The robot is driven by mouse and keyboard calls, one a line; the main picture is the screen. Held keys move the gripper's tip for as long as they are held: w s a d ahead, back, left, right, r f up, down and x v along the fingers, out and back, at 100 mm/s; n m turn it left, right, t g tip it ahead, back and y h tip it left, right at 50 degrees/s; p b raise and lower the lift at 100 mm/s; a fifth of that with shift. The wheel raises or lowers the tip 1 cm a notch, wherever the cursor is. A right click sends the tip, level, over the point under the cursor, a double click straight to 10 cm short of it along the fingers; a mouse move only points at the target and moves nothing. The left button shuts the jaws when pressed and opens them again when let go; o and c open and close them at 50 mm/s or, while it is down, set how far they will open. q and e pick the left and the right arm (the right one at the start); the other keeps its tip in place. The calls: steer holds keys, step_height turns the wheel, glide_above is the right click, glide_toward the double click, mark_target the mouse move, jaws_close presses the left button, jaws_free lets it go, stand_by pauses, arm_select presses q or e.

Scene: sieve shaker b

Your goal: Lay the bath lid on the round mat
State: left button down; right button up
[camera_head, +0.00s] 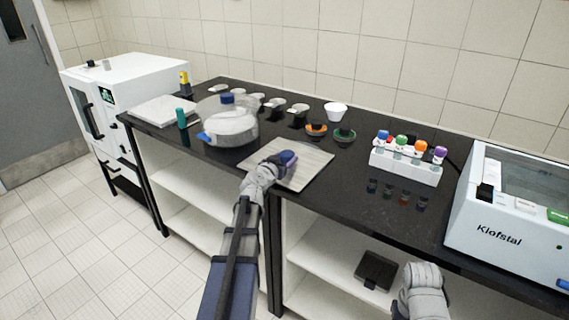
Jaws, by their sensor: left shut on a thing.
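A round, see-through lidded vessel (232,128), which looks like the bath, stands on the dark bench left of centre. A clear lid with a dark blue knob (227,98) appears to be on top of it. My left gripper (283,161) is over a pale square board, right of the vessel and apart from it. It is shut on a small blue and purple thing (289,156), partly hidden by the gripper. I cannot make out a round mat. A grey part of my right arm shows at the lower right, without clear fingers.
The pale square board (313,166) lies near the bench's front edge. Behind it are an orange dish (316,128), a green dish (344,135) and a white cup (335,111). A white rack (404,168) with coloured caps and a white machine (515,230) stand right.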

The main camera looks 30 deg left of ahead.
arm_select(q)
steer(key=shift+c, duration=0.3)
jaws_free()
steer(key=shift+s+r, duration=0.15)
steer(key=shift+s, duration=0.05)
steer(key=p+v, duration=0.2)
steer(key=v, duration=0.9)
steer(key=shift+s, duration=0.3)
